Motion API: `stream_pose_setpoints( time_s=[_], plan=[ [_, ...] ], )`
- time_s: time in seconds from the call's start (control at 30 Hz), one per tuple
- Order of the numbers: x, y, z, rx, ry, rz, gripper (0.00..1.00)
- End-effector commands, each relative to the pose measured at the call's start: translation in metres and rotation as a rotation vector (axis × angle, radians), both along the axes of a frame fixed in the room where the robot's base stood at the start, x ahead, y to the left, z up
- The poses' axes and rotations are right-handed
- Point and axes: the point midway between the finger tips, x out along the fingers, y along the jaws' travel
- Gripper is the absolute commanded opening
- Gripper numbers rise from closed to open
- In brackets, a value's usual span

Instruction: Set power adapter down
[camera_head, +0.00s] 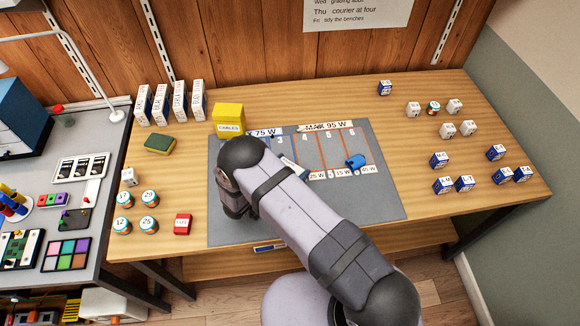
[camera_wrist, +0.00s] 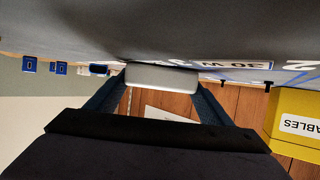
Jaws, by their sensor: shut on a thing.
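In the wrist view my gripper (camera_wrist: 160,92) has its two dark blue fingers closed on the sides of a pale grey-white block, the power adapter (camera_wrist: 162,79). The adapter is close to the grey mat (camera_wrist: 60,35); I cannot tell whether it touches it. The grey mat (camera_head: 385,205) has numbered slots and wattage labels. A blue piece (camera_head: 355,161) lies by the lower labels at the mat's right.
A yellow cables box (camera_head: 228,117) stands at the mat's upper left edge and shows in the wrist view (camera_wrist: 294,120). Jars (camera_head: 148,197) and a red box (camera_head: 183,223) stand left of the mat. Several small blue and white boxes (camera_head: 443,185) stand to its right.

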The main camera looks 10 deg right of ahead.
Motion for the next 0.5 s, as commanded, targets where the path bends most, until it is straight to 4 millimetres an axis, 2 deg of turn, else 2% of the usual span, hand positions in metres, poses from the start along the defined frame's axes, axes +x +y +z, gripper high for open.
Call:
stream_pose_setpoints(
  time_s=[0.23, 0.27, 0.3, 0.5],
  plan=[
    [0.0, -0.0001, -0.0037, -0.001, -0.001, 0.0, 0.48],
    [-0.0002, -0.0001, -0.0025, -0.001, 0.001, 0.0, 0.81],
    [-0.0003, -0.0002, -0.0022, -0.001, 0.001, -0.001, 0.91],
    [-0.0002, -0.0002, -0.0022, -0.001, 0.001, -0.001, 0.93]
  ],
)
